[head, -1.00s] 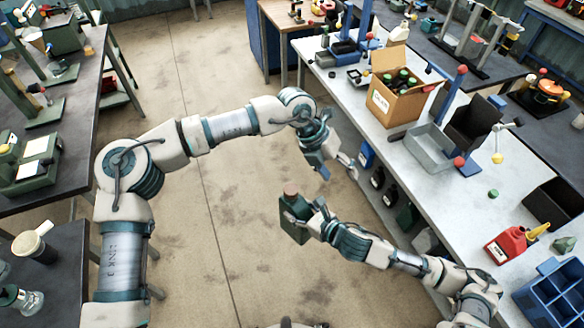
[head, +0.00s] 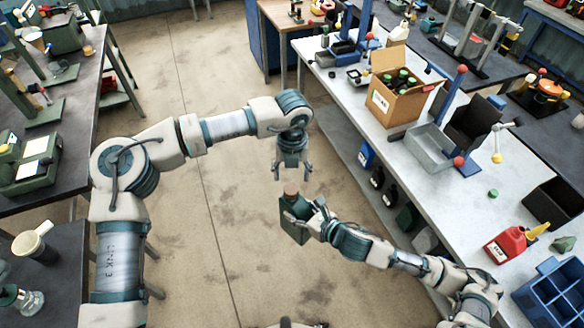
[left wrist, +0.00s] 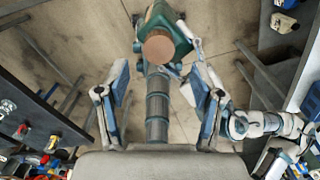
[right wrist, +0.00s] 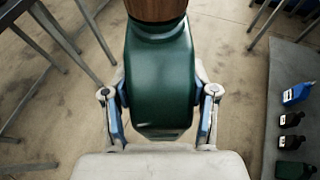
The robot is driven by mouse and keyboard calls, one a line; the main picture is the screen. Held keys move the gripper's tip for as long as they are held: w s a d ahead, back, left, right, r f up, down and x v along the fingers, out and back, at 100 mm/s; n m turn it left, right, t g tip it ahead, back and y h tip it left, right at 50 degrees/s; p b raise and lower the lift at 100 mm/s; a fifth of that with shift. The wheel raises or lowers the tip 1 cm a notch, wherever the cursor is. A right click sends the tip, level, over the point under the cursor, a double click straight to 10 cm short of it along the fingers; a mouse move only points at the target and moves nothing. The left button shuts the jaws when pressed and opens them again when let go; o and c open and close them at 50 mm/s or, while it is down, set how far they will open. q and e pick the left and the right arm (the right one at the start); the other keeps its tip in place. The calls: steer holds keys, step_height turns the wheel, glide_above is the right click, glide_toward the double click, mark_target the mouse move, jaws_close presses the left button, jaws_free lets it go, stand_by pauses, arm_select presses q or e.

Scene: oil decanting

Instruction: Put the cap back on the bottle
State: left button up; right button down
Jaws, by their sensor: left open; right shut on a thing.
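The green bottle (head: 294,222) hangs upright above the floor, with a brown round cap (head: 291,188) on its top. I cannot tell whether the cap is seated. The right wrist view shows the bottle (right wrist: 160,80) and the lower part of the cap (right wrist: 155,9). My right gripper (head: 314,226) is shut on the bottle's body. My left gripper (head: 292,177) is open and points down just above the cap. In the left wrist view the cap (left wrist: 159,46) shows beyond and between the open fingers, apart from both.
On the right, a workbench (head: 462,210) holds a cardboard box (head: 396,88) of bottles, a grey bin (head: 432,148), a small green cap (head: 493,193), a red can (head: 507,243) and a blue crate (head: 555,292). A dark bench stands left. The floor between is clear.

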mark_target(291, 188)
arm_select(q)
step_height(291, 188, down, 6)
steer(key=shift+f, duration=0.25)
